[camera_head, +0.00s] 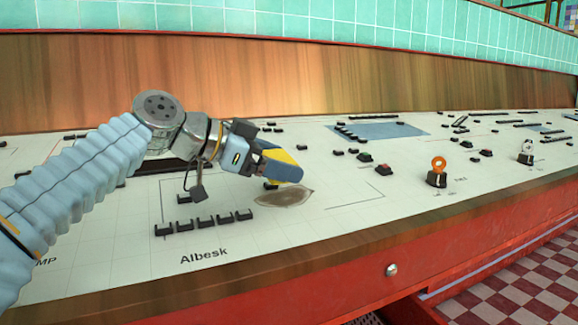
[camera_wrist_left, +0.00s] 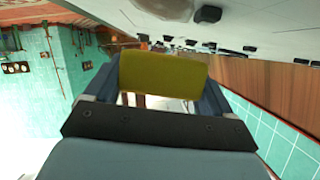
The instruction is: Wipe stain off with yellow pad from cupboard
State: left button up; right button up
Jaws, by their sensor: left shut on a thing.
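A brown stain (camera_head: 285,198) lies on the white panel top near its front edge, right of the "Albesk" label. My left gripper (camera_head: 277,169) is above and just behind the stain, shut on the yellow pad (camera_head: 284,156). The pad shows between the two blue-grey fingers in the left wrist view (camera_wrist_left: 162,78). In the head view a finger covers much of the pad, and I cannot tell whether the pad touches the panel. My right gripper is not in view.
Black brackets (camera_head: 204,222) stand in a row left of the stain. A wooden edge and red front (camera_head: 391,248) with a knob lie below. The panel right of the stain is mostly clear.

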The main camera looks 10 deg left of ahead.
pick_arm(q)
jog(key=shift+s+a+b, duration=0.5)
jog(key=shift+s+a, duration=0.15)
jog(key=shift+a, duration=0.3)
jog(key=shift+s+a+r, duration=0.1)
jog(key=shift+s+a, duration=0.45)
jog(key=shift+a, duration=0.25)
notch_tip(320, 180, up, 6)
jog(key=s+p, duration=0.1)
jog(key=p, duration=0.3)
jog(key=shift+d, duration=0.35)
jog(key=r+p, duration=0.3)
jog(key=shift+s+d, duration=0.15)
jog(key=shift+s, duration=0.1)
jog(key=shift+f, duration=0.1)
